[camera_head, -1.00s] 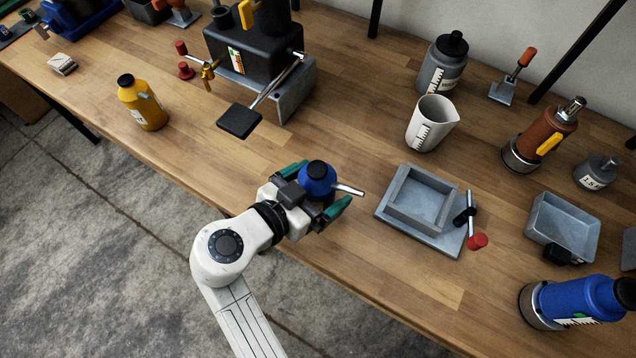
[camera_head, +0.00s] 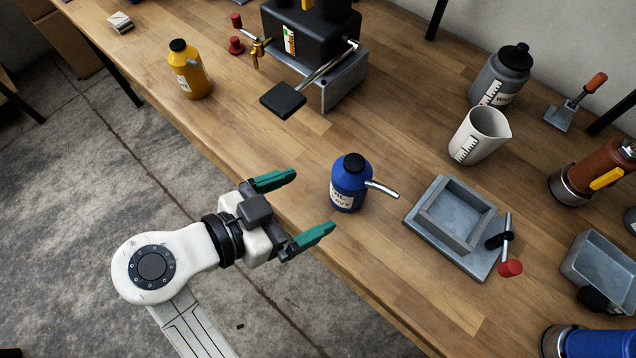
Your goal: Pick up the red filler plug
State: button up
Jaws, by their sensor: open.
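The red filler plug appears to be the small red knob-topped piece (camera_head: 236,46) standing on the bench at the upper left, beside the black pump unit. My gripper (camera_head: 311,203) is open and empty at the bench's front edge, well below and right of the plug in the picture. A blue oil can (camera_head: 348,190) with a black cap and a silver spout stands upright on the bench, just right of my fingertips and apart from them.
The black unit (camera_head: 312,42) with a pedal (camera_head: 283,100) and a brass tap (camera_head: 258,52) stands right of the plug. A yellow bottle (camera_head: 189,75) stands to its left. A grey tray with a red-knobbed lever (camera_head: 447,250) lies right. Bench between pedal and blue can is clear.

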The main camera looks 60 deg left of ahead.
aim_at(236, 48)
jog(key=u, duration=1.5)
